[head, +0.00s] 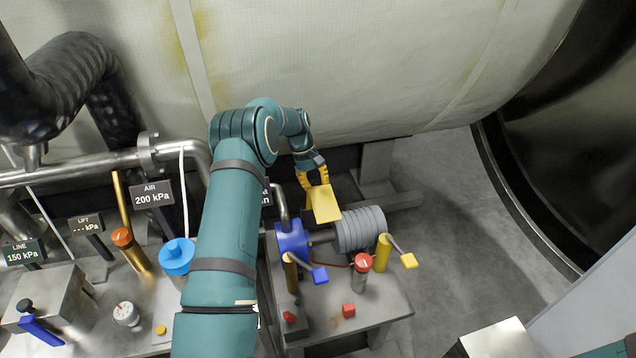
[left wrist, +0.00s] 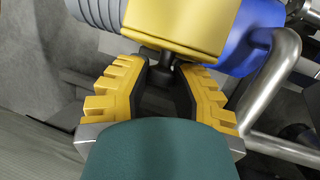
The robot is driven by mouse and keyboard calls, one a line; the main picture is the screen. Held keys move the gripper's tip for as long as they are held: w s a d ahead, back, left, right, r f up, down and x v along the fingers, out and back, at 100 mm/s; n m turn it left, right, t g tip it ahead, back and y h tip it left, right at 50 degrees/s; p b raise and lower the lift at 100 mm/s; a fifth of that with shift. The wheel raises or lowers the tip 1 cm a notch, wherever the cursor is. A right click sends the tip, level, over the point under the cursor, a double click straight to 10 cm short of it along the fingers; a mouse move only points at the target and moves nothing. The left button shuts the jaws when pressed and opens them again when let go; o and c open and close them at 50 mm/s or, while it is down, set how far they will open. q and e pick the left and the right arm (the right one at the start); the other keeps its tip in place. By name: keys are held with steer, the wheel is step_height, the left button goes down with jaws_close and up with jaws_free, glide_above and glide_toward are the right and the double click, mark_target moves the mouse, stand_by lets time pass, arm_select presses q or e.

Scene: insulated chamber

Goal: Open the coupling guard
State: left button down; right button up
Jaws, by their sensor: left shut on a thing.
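The coupling guard (head: 325,205) is a yellow cover between the blue pump body (head: 293,240) and the grey ribbed motor (head: 360,229). It looks tilted up, and part of the shaft (head: 322,236) shows below it. My left gripper (head: 313,178) reaches it from behind. In the left wrist view the guard (left wrist: 185,28) lies just beyond the fingertips. A small black knob (left wrist: 160,72) on the guard sits between the yellow-padded fingers (left wrist: 168,82), and the gripper is shut on it. My right gripper is not in view.
A blue-tipped lever (head: 319,275), a yellow-tipped lever (head: 408,260) and a red-capped post (head: 362,264) stand in front of the coupling. Floor (head: 465,230) is clear at right.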

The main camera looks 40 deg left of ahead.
arm_select(q)
steer(key=shift+w+a+f+g+h+b, duration=0.2)
steer(key=shift+w+a+g+h+b, duration=0.35)
steer(key=shift+a+h, duration=0.2)
steer(key=shift+w+a, duration=0.1)
steer(key=shift+a, duration=0.05)
stand_by(0.5)
steer(key=c, duration=0.7)
jaws_free()
steer(key=shift+c, duration=0.2)
steer(key=shift+r, duration=0.1)
step_height(320, 180, up, 10)
